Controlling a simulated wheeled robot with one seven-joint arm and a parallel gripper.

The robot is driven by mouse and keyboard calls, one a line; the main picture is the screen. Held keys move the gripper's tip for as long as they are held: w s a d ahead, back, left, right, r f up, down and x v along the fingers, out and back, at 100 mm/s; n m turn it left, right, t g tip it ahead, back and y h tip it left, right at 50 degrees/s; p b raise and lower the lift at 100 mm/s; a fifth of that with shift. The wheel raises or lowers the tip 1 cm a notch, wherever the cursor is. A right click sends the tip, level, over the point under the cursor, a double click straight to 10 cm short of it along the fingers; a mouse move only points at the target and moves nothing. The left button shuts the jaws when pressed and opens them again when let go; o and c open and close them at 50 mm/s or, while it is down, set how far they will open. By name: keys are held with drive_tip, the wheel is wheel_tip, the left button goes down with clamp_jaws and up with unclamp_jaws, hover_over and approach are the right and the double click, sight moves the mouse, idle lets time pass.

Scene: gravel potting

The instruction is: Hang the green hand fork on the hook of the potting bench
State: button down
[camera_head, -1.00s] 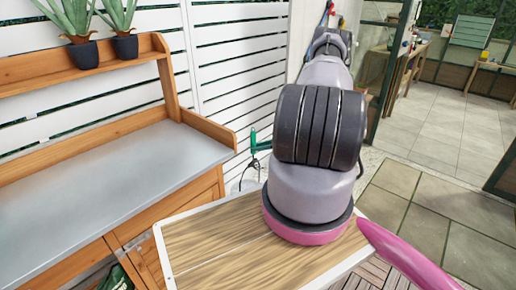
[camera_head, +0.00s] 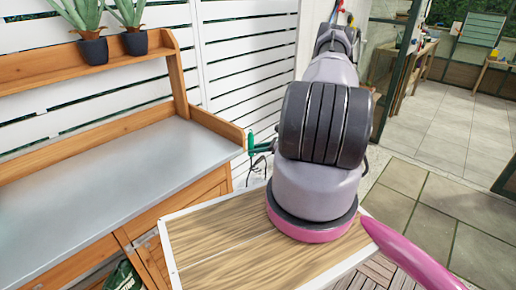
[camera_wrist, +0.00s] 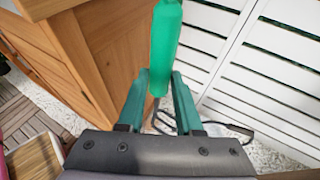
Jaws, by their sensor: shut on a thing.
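My gripper (camera_wrist: 161,88) is shut on the green hand fork. The fork's bright green handle (camera_wrist: 165,45) stands up between and beyond the dark teal fingers in the wrist view. Thin dark curved parts, apparently its tines (camera_wrist: 165,124), show below the fingers. In the head view the fork (camera_head: 251,143) is small, just off the right end of the wooden potting bench (camera_head: 217,123); I cannot tell whether they touch. The bench's wooden side (camera_wrist: 85,55) is left of the fork in the wrist view. I cannot make out the hook in either view.
Two potted plants (camera_head: 93,50) stand on the bench's upper shelf. The grey worktop (camera_head: 110,185) is bare. A white slatted fence (camera_head: 245,60) is behind the bench and fork. A wood-topped surface with a white edge (camera_head: 225,245) lies below my arm. Paving is clear at right.

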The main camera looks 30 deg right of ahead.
drive_tip(key=shift+s+a+f, duration=0.2)
drive_tip(key=shift+s+a, duration=0.05)
drive_tip(key=shift+a, duration=0.45)
drive_tip(key=shift+s+a+f, duration=0.15)
drive_tip(key=shift+s+a, duration=0.1)
drive_tip(key=shift+a, duration=0.4)
drive_tip(key=shift+s+a+f, duration=0.2)
drive_tip(key=shift+s+a, duration=0.05)
drive_tip(key=shift+a, duration=0.45)
drive_tip(key=c, duration=0.5)
unclamp_jaws()
